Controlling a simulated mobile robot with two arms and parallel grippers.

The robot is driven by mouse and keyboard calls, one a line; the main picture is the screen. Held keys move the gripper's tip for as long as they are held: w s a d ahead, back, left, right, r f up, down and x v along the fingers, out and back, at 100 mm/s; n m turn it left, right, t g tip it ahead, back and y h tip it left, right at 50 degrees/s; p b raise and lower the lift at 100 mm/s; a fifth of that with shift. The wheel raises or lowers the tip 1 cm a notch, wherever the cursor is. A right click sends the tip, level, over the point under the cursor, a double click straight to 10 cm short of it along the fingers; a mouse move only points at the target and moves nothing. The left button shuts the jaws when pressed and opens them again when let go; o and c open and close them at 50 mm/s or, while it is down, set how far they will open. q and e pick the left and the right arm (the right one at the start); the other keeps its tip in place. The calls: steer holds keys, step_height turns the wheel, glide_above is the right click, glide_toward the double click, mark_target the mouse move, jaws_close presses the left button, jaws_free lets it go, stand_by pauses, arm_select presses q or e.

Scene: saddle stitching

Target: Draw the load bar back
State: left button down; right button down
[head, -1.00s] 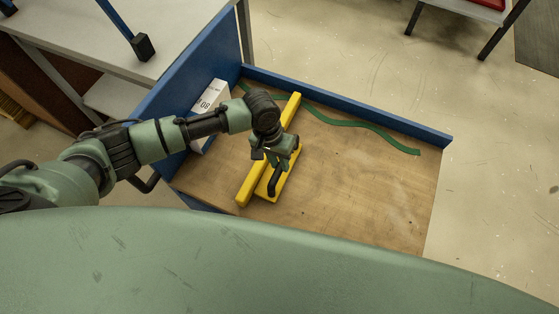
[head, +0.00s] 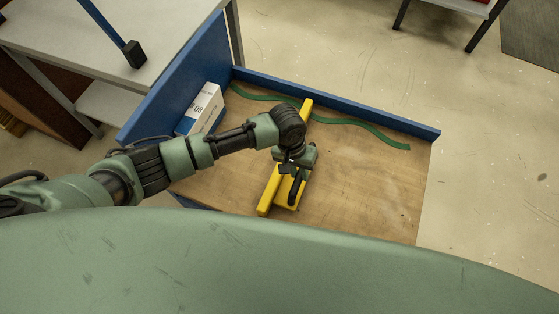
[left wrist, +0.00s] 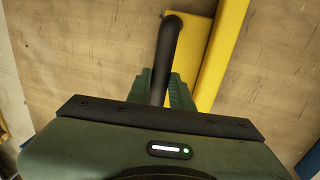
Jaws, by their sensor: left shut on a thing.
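The load bar (head: 268,196) is a long yellow bar lying slantwise across the wooden deck (head: 365,185), with a short yellow plate and a black handle (head: 294,190) on its right side. My left gripper (head: 297,168) is over the plate, shut on the black handle. In the left wrist view the handle (left wrist: 168,50) runs between the green fingers (left wrist: 161,88), and the yellow bar (left wrist: 222,55) passes to their right. The gripper and forearm hide the middle of the bar in the head view. My right gripper is not in view.
A white and blue box (head: 205,105) stands against the blue side wall (head: 178,88), left of the bar with bare deck between. A green strap (head: 365,127) lies wavy along the far blue rim (head: 340,103). The deck right of the bar is clear.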

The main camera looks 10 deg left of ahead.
arm_select(q)
steer(key=s+d, duration=0.2)
steer(key=d, duration=0.8)
steer(key=shift+d+p, duration=0.25)
steer(key=shift+p, duration=0.1)
steer(key=shift+r, duration=0.1)
steer(key=c, duration=1.3)
jaws_free()
steer(key=shift+a, duration=0.1)
steer(key=shift+o, duration=0.2)
step_height(320, 180, up, 8)
steer(key=a, duration=0.1)
steer(key=shift+w+a+f, duration=0.2)
steer(key=shift+a, duration=0.05)
steer(key=shift+s+f, duration=0.1)
steer(key=shift+s, duration=0.05)
